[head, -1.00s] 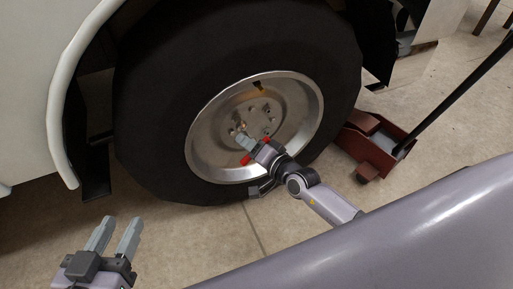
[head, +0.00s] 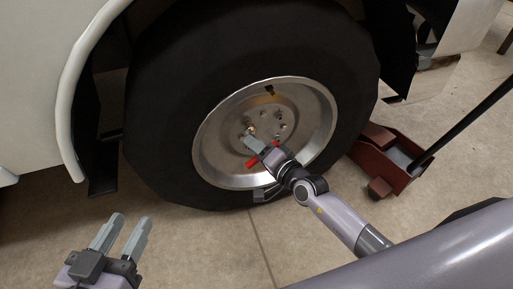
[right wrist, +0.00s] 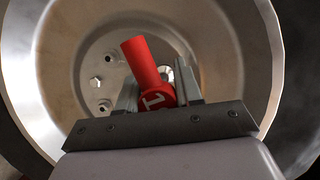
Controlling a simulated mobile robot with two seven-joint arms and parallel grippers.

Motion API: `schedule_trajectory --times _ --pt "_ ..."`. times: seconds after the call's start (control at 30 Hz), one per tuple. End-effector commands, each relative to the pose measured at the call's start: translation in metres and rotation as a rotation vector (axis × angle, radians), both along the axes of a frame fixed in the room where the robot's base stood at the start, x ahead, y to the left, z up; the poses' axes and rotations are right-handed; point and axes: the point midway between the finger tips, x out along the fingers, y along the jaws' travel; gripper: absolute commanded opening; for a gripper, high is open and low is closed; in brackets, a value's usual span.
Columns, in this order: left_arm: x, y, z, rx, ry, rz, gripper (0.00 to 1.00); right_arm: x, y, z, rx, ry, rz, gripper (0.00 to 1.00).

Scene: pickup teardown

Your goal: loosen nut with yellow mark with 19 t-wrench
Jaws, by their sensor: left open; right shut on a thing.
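The red T-wrench (head: 252,163) is held across my right gripper (head: 252,143), in front of the steel wheel hub. In the right wrist view the wrench (right wrist: 143,62) sits between the shut fingers, with a white "1" showing; the rest of its number is hidden. A small yellowish spot on a nut (head: 250,130) shows just beyond the right fingertips. I cannot tell whether the wrench's socket is on that nut. My left gripper (head: 127,236) is open and empty, low at the left, away from the wheel.
The black tyre (head: 170,110) surrounds the silver rim (head: 208,150), under the white fender (head: 72,80). A dark red floor jack (head: 385,160) with a long handle stands right of the wheel. The tiled floor (head: 205,245) before the wheel is clear.

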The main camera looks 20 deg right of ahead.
Motion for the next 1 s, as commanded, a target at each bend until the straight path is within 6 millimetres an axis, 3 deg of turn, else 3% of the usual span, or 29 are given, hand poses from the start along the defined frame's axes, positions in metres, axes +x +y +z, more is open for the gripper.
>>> schedule_trajectory --times 1.0 --pt "0.000 0.000 -0.001 0.001 0.000 0.000 0.43 0.020 0.000 0.002 0.001 -0.003 -0.001 0.00"
